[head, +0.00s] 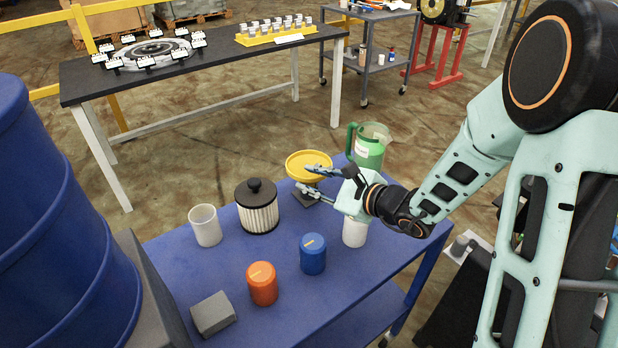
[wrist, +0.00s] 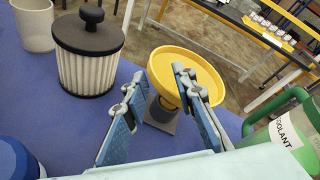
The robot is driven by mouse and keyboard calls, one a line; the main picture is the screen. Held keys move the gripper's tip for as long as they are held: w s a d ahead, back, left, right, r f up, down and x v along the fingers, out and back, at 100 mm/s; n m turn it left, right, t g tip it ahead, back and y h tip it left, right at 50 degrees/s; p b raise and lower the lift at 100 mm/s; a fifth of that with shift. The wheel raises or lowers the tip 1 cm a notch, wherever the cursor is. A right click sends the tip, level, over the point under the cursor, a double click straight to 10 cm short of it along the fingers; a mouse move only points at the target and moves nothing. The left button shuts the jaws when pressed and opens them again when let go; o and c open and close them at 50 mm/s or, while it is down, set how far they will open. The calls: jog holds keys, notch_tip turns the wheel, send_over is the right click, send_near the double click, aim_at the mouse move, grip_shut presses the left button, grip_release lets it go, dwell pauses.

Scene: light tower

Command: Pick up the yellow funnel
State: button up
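The yellow funnel (head: 308,164) stands upright, wide mouth up, near the back edge of the blue table (head: 262,325). In the wrist view the funnel (wrist: 215,70) sits on a grey stand with a square base, ahead of my gripper. My gripper (head: 313,181) is open, its fingers pointing toward the funnel from the right. In the wrist view my gripper (wrist: 155,82) has its right finger overlapping the funnel's rim and its left finger left of the stand. Nothing is held between the fingers. I cannot tell whether a finger touches the funnel.
A black-lidded pleated filter (head: 258,207) stands left of the funnel, with a white cup (head: 205,225) further left. A green coolant jug (head: 370,147) stands close on the right. Blue (head: 313,254) and orange (head: 262,284) canisters and a grey block (head: 212,314) occupy the front.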

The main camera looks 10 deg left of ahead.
grip_shut()
jog(key=shift+r, duration=0.15)
